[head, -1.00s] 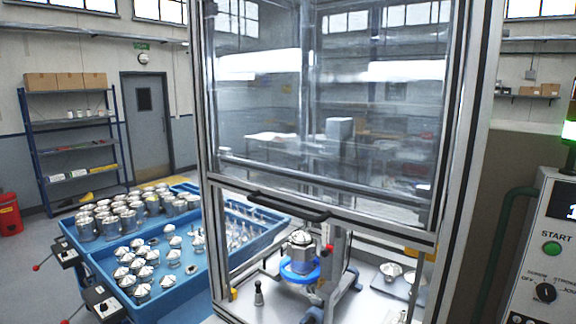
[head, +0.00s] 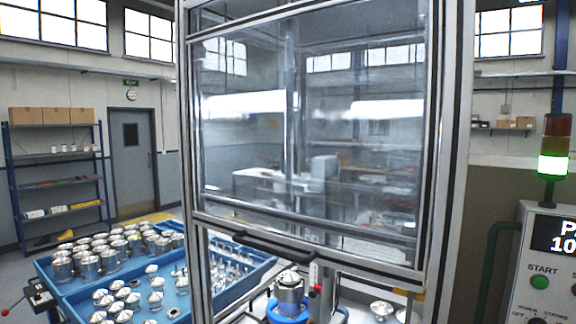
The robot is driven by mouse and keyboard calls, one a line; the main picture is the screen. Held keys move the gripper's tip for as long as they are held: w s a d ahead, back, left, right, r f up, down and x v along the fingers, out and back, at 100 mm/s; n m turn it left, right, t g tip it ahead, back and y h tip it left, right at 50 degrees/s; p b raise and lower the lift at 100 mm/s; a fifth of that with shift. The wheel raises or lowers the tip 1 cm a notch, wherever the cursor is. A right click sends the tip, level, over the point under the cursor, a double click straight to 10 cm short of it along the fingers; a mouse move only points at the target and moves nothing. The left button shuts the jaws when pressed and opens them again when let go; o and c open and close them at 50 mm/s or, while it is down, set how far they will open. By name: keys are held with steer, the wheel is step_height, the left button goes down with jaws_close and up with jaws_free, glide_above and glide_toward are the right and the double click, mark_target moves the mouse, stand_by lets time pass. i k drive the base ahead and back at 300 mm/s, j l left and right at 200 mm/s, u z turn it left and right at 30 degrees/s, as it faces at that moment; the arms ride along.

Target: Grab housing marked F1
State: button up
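Several cylindrical metal housings (head: 88,268) stand crowded in the left part of a blue tray (head: 245,281) in the head view. Several cone-topped metal parts (head: 156,299) stand nearer in the tray, partly cut off by the bottom edge. A single metal housing (head: 289,291) stands in the machine under the raised clear guard, with a blue ring (head: 283,317) around its lower part. No F1 mark is legible on any of them. My gripper is not in view.
The machine's clear guard (head: 310,150) and metal frame post (head: 187,130) stand directly ahead. A control panel (head: 545,262) with a START button and a lit green stack light (head: 553,165) is at right. A shelf rack (head: 57,180) stands at the far left.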

mark_target(290, 306)
steer(key=i+j, duration=0.15)
steer(key=j, duration=0.25)
steer(key=i+j, duration=0.15)
steer(key=j, duration=0.25)
steer(key=i+j+z, duration=0.15)
steer(key=j+z, duration=0.85)
steer(key=j, duration=0.25)
steer(key=z, duration=0.2)
steer(key=i+j, duration=0.25)
steer(key=i, duration=0.2)
